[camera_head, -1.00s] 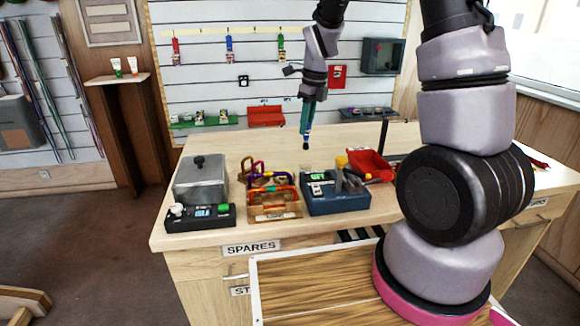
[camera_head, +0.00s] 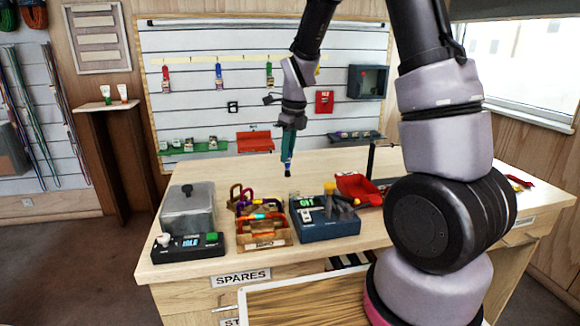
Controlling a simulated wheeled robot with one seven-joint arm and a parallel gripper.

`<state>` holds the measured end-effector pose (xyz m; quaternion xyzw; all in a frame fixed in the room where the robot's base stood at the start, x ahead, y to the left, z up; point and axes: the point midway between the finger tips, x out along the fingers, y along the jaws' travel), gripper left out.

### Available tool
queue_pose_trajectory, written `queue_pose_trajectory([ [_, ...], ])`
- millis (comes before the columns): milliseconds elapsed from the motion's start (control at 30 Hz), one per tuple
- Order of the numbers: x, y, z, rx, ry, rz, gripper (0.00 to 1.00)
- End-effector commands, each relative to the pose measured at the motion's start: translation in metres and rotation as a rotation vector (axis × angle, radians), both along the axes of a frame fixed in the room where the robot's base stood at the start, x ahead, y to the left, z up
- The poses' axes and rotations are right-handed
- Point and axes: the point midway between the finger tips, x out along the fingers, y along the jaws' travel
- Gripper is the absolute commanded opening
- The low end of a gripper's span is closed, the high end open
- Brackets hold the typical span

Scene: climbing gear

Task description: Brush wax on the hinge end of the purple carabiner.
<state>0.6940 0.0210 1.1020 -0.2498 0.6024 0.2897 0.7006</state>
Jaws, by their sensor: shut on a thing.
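The purple carabiner (camera_head: 247,193) stands at the back of a wooden tray (camera_head: 265,241) on the workbench, beside a brown carabiner (camera_head: 235,191). Other carabiners, one of them orange, lie in the tray and partly overlap. The hinge end of the purple one is too small to tell. My gripper (camera_head: 288,152) points down above the bench, shut on a thin brush (camera_head: 288,166) with a blue part and a dark tip. The tip hangs to the right of the purple carabiner, apart from it. No wax on the carabiner can be made out.
A blue box (camera_head: 326,228) with a yellow-topped item (camera_head: 330,187) stands right of the tray. A red scoop-like bin (camera_head: 358,188) lies behind right. The bench behind the tray is clear.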

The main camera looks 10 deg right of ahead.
Motion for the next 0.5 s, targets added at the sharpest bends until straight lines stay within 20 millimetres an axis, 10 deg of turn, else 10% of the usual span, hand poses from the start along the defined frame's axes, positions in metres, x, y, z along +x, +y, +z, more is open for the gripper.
queue_pose_trajectory([
  [200, 0.001, 0.043, -0.008, 0.000, 0.000, 0.004, 0.00],
  [500, 0.001, 0.045, -0.032, 0.000, 0.003, -0.001, 0.00],
])
